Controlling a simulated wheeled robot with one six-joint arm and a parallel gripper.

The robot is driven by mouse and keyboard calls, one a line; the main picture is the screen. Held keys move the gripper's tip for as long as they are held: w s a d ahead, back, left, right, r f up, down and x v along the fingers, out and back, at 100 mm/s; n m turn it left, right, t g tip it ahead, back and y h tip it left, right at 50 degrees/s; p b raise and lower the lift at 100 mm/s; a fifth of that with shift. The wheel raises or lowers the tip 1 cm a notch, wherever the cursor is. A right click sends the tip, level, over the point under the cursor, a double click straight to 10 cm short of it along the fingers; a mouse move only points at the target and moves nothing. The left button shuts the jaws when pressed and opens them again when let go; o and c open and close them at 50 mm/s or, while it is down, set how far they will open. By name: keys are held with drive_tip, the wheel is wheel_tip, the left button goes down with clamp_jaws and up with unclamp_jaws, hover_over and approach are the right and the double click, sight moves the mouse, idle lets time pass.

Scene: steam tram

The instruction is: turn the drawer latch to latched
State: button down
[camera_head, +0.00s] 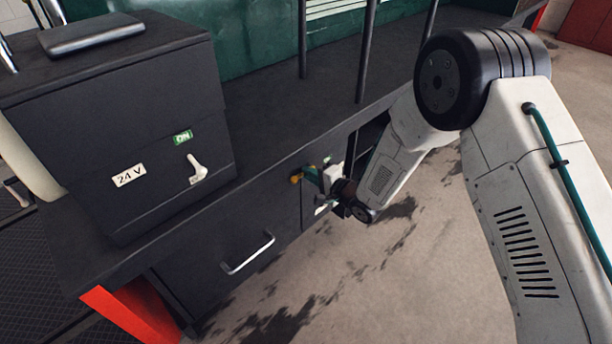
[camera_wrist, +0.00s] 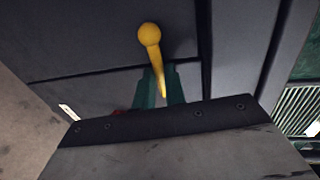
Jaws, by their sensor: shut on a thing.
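The drawer latch (camera_wrist: 149,36) is a yellow lever with a round knob, on the dark cabinet front in the wrist view. In the head view its yellow end (camera_head: 296,178) shows at the left of my gripper (camera_head: 312,174). In the wrist view the green fingers of my gripper (camera_wrist: 160,78) are closed around the lever's shaft, below the knob. The latch's pivot is hidden by my gripper, and I cannot tell its marked position.
A drawer front with a metal handle (camera_head: 247,253) lies left of the latch. A dark box (camera_head: 130,120) with a "24 V" label and a white switch lever (camera_head: 197,168) stands on the bench above. Dark posts (camera_head: 366,50) rise behind. Stained concrete floor (camera_head: 400,270) is clear in front.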

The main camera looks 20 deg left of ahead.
drive_tip(key=shift+w+r, duration=0.1)
drive_tip(key=c, duration=1.5)
unclamp_jaws()
drive_tip(key=shift+o, duration=0.2)
drive_tip(key=shift+d, duration=0.1)
drive_tip(key=v, duration=0.7)
drive_tip(key=shift+s+d, duration=0.2)
drive_tip(key=shift+d, duration=0.05)
